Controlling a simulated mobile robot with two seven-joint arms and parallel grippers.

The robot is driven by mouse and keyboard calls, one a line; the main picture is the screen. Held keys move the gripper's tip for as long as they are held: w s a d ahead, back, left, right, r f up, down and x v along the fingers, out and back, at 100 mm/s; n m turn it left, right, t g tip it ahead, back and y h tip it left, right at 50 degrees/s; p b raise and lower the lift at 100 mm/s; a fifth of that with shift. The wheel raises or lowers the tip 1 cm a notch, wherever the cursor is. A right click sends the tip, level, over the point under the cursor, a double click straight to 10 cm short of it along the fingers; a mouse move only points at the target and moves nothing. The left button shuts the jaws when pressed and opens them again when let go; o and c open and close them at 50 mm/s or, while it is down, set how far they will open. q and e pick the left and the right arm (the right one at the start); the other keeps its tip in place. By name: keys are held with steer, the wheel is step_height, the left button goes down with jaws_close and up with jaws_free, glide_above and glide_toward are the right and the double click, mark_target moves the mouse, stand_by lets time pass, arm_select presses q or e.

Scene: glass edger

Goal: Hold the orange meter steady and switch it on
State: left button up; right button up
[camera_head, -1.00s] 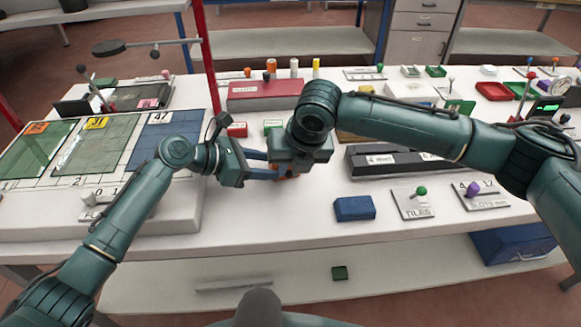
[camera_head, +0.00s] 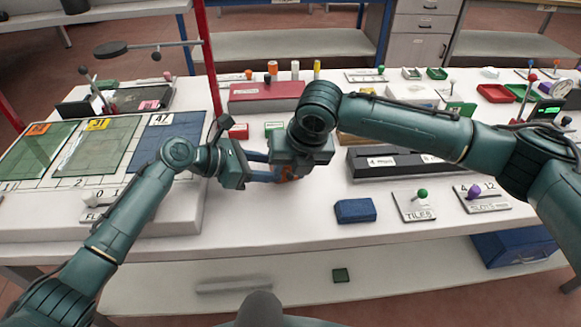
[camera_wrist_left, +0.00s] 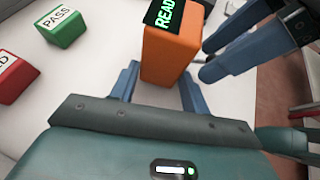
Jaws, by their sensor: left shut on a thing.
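The orange meter (camera_wrist_left: 168,58) stands on the white bench with a dark top face showing green "READ" lettering. In the head view only a small part of the meter (camera_head: 287,173) shows, between the two grippers. My left gripper (camera_wrist_left: 158,75) is shut on the meter, one blue finger at each side of it. It also shows in the head view (camera_head: 272,172). My right gripper (camera_wrist_left: 207,60) is just right of the meter in the left wrist view, its blue fingers close together. In the head view its body (camera_head: 302,145) hides its fingers and most of the meter.
A green PASS block (camera_wrist_left: 62,24) and a red block (camera_wrist_left: 14,76) lie left of the meter. A blue block (camera_head: 355,210), the TILES lever plate (camera_head: 414,208) and a dark slotted rack (camera_head: 395,160) are to the right. The bench front is mostly clear.

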steer(key=v, duration=1.2)
steer(key=shift+f, duration=0.1)
arm_select(q)
steer(key=o, duration=0.8)
steer(key=shift+o, duration=0.2)
steer(key=shift+a, duration=0.1)
